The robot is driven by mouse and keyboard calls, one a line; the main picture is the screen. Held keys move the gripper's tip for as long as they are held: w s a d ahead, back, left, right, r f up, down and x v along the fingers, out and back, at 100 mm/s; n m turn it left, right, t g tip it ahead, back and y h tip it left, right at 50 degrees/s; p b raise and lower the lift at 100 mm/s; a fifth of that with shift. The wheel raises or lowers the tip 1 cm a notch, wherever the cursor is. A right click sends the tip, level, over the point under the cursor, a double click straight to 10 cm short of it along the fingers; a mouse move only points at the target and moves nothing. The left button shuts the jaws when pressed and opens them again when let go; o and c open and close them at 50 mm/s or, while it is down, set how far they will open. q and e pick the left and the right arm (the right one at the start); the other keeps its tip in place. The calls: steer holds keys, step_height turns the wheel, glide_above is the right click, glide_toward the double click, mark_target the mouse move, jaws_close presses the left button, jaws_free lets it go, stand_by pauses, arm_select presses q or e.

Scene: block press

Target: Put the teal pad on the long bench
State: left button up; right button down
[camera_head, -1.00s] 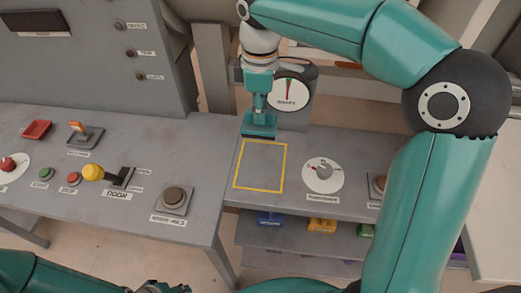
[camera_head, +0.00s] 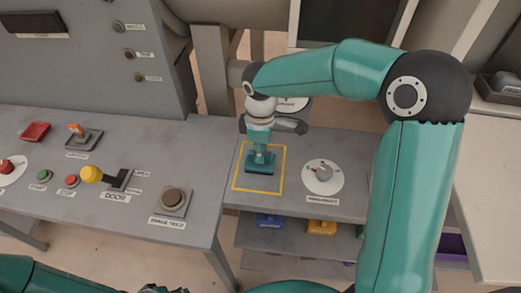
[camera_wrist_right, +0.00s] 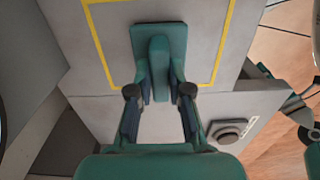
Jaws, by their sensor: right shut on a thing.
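The teal pad (camera_head: 262,168) is a flat teal plate with an upright grip on top. My right gripper (camera_head: 260,150) is shut on that grip and points down. The pad is inside the yellow square outline (camera_head: 281,170) on the grey bench top. In the right wrist view the pad (camera_wrist_right: 174,42) lies level between the yellow lines, with my right gripper's fingers (camera_wrist_right: 160,92) on both sides of its grip. I cannot tell whether the pad touches the bench or hangs just above it.
A dial (camera_head: 322,177) is right of the outline. The adjoining grey bench at left carries a round button (camera_head: 173,201), a yellow-knobbed door lever (camera_head: 92,174) and a red tray (camera_head: 34,132). A gauge is partly hidden behind my right arm. Coloured blocks lie on the shelf below.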

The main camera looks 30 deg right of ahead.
steer(key=shift+f, duration=0.1)
steer(key=c, duration=1.1)
jaws_free()
steer(key=shift+r, duration=0.2)
step_height(320, 180, up, 12)
steer(key=shift+r+p, duration=0.1)
steer(key=shift+p, duration=0.2)
